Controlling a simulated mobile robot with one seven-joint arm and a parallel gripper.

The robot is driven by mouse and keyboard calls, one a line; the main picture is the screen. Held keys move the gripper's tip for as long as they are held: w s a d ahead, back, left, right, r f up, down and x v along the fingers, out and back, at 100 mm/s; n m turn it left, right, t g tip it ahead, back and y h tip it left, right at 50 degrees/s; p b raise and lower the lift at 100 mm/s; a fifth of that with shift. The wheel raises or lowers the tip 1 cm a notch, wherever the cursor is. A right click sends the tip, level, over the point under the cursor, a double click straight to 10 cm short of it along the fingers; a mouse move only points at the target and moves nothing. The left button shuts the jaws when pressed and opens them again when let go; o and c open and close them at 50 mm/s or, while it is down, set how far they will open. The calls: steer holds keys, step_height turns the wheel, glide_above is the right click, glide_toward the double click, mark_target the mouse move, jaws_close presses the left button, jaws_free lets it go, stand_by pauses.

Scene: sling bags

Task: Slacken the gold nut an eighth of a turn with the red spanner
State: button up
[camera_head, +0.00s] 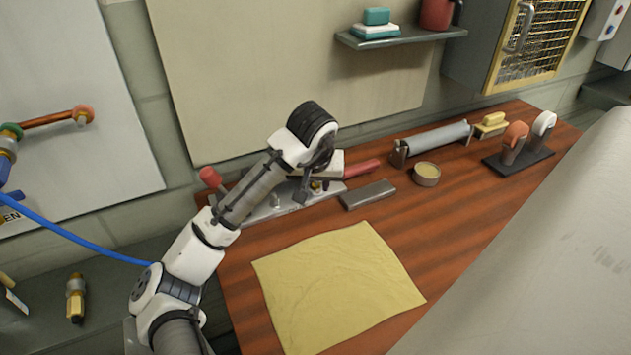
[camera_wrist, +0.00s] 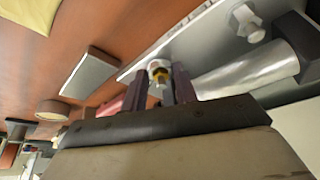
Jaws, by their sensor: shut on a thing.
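The gold nut (camera_wrist: 158,77) shows between my two fingers in the wrist view, at a long pale metal fixture. In the head view a small gold spot (camera_head: 316,187) shows just under my gripper. The red handle of the spanner (camera_head: 361,168) sticks out to the right of my gripper in the head view. It also shows beyond the left finger in the wrist view (camera_wrist: 111,106). My gripper (camera_wrist: 155,85) is low over the fixture and shut on the spanner. The gripped part and the spanner's jaw are mostly hidden, so its fit on the nut cannot be told.
The metal fixture (camera_head: 268,210) lies along the bench's back left, with a red knob (camera_head: 209,177) at its left end. A grey block (camera_head: 368,194) and round tin (camera_head: 426,173) stand to the right. A yellow cloth (camera_head: 338,285) lies in front. Bare wood surrounds these.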

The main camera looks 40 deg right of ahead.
steer(key=shift+s+d+r+n+p, duration=0.1)
steer(key=shift+n+p, duration=0.6)
steer(key=shift+n+t+y, duration=0.3)
steer(key=shift+n, duration=0.2)
steer(key=shift+d+n+p, duration=0.1)
steer(key=shift+n+p, duration=0.5)
steer(key=shift+p, duration=0.55)
steer(key=shift+n+t+y+p, duration=0.3)
steer(key=shift+n+y+p, duration=0.25)
steer(key=shift+p, duration=0.5)
steer(key=shift+d+n+p, duration=0.1)
steer(key=shift+n+p, duration=0.15)
steer(key=shift+p, duration=0.3)
steer(key=shift+d+n+y+p, duration=0.1)
steer(key=shift+n+y+p, duration=0.15)
steer(key=shift+n+p, duration=1.05)
jaws_close()
steer(key=shift+p, duration=0.4)
